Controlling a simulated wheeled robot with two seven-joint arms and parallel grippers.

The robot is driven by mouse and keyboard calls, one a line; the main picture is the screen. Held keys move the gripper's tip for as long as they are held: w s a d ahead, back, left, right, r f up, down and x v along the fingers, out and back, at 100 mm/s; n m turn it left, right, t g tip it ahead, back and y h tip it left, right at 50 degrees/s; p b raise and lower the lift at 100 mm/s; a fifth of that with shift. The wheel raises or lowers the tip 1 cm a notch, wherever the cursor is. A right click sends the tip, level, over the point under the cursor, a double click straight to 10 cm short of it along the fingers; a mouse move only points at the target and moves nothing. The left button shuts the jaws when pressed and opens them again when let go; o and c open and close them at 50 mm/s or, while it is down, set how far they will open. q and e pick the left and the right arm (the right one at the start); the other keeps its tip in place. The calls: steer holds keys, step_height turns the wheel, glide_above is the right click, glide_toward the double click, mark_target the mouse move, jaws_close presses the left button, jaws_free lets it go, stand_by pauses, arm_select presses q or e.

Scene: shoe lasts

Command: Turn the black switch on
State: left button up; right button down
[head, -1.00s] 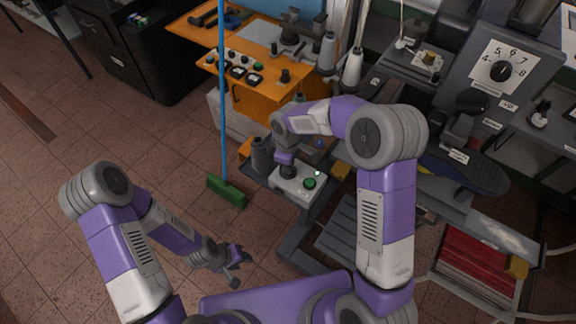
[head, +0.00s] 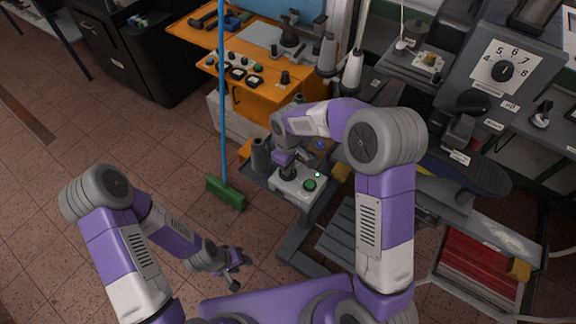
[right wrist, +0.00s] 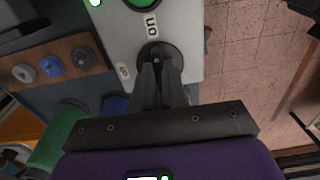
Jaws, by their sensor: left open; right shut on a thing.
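The black switch (right wrist: 172,53) is a round black knob on a light grey control box (right wrist: 188,20). A label reading "on" is beside it, and a second small label lies on its other side. In the head view the box (head: 298,194) stands on a grey stand, and the switch is mostly hidden by my right gripper. My right gripper (right wrist: 160,70) is shut on the switch, its two fingers close together over the knob; it also shows in the head view (head: 288,172). My left gripper (head: 238,270) is open and empty, low over the floor.
A green button (head: 309,184) is on the same box, close to my right gripper. A green broom (head: 226,193) with a blue handle stands left of the box. An orange bench (head: 262,98) with controls is behind. Machinery crowds the right; tiled floor is free at left.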

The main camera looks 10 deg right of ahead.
steer(key=c, duration=1.2)
jaws_free()
step_height(320, 180, up, 8)
steer(key=shift+f+p, duration=0.15)
steer(key=shift+p, duration=0.35)
